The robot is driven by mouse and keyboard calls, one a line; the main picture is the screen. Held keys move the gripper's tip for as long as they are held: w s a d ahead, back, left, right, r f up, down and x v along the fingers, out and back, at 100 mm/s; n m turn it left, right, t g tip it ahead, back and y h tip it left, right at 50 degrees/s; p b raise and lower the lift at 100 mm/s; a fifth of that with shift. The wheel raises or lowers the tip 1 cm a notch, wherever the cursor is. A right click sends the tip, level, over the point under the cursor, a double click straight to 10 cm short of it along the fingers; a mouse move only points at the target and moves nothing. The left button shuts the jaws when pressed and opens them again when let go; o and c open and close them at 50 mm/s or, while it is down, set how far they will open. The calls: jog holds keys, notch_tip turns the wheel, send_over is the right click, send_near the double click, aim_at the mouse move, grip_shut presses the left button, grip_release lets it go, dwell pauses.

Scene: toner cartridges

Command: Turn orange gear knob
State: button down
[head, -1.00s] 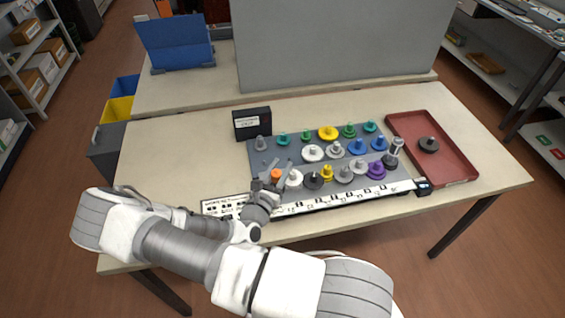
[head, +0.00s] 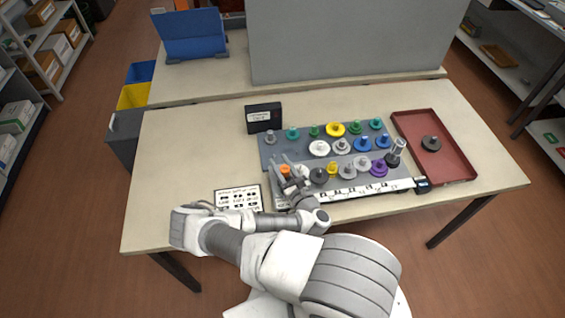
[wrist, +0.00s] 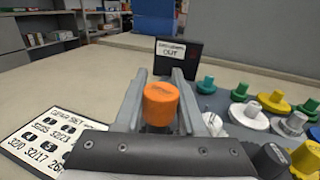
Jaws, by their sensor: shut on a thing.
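The orange gear knob (head: 285,170) stands at the front left of the grey gear board (head: 268,155). In the wrist view the orange knob (wrist: 161,103) is a short upright cylinder with faint dark marking on top. My gripper (head: 283,165) reaches over the board's front left corner. In the wrist view my gripper (wrist: 160,95) has one finger on each side of the knob and is shut on it. The knob's lower part is hidden behind the gripper body.
Several coloured gears stand close to the right, including a dark grey one (head: 318,176) and a white one (head: 319,148). A black box marked OUT (head: 263,117) is behind. A printed gear sheet (head: 238,199) lies left. A red tray (head: 465,165) holds a dark gear at right.

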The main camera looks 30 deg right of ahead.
jog(key=shift+a+f+n+y+b, duration=0.15)
jog(key=shift+n+y+b, duration=0.4)
jog(key=shift+b, duration=0.45)
jog(key=shift+a+f+n+y+b, duration=0.15)
jog(key=shift+n+y+b, duration=0.2)
jog(key=shift+y+b, duration=0.5)
jog(key=shift+b, duration=0.55)
jog(key=shift+r+n+y+b, duration=0.2)
jog(key=shift+n+y+b, duration=0.15)
jog(key=shift+b, duration=0.25)
jog(key=shift+a+r+g+y, duration=0.1)
jog(key=shift+r+g+y, duration=0.1)
jog(key=shift+g+y, duration=0.15)
jog(key=c, duration=0.5)
grip_release()
jog(key=shift+s, duration=0.1)
